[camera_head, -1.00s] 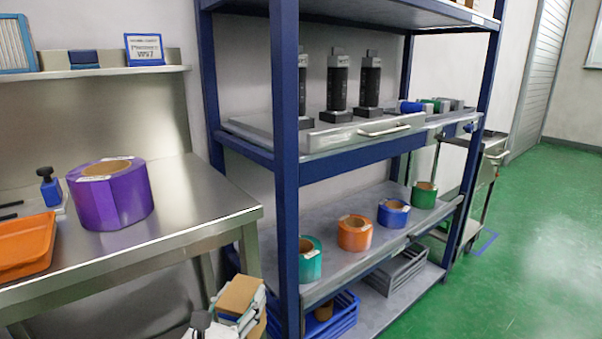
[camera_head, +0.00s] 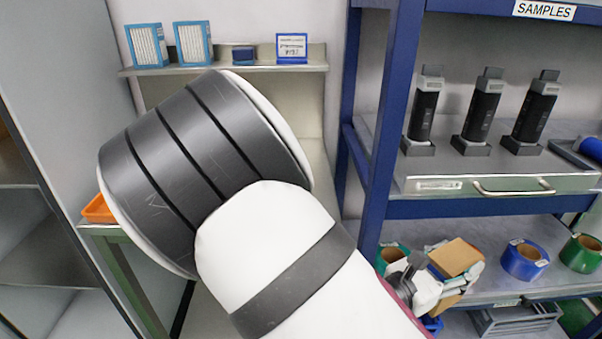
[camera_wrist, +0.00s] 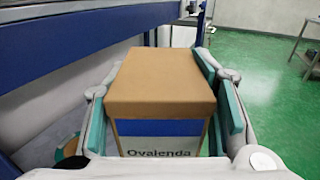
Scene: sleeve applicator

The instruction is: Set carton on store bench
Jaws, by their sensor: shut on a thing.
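My gripper (camera_wrist: 160,135) is shut on a brown carton (camera_wrist: 160,88) with a blue-and-white side that reads "Ovalenda". Teal finger pads lie along both sides of it in the wrist view. In the head view, the carton (camera_head: 456,257) and my gripper (camera_head: 430,280) are at lower right, in front of the blue rack's lower shelf. The steel bench (camera_head: 100,230) is at left. My arm hides most of its top.
An orange tray (camera_head: 98,210) sits on the bench's left end. A wall shelf (camera_head: 300,68) is above it. The blue rack's post (camera_head: 390,130) stands between bench and carton. Tape rolls, including a blue one (camera_head: 525,260), are on the lower shelf.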

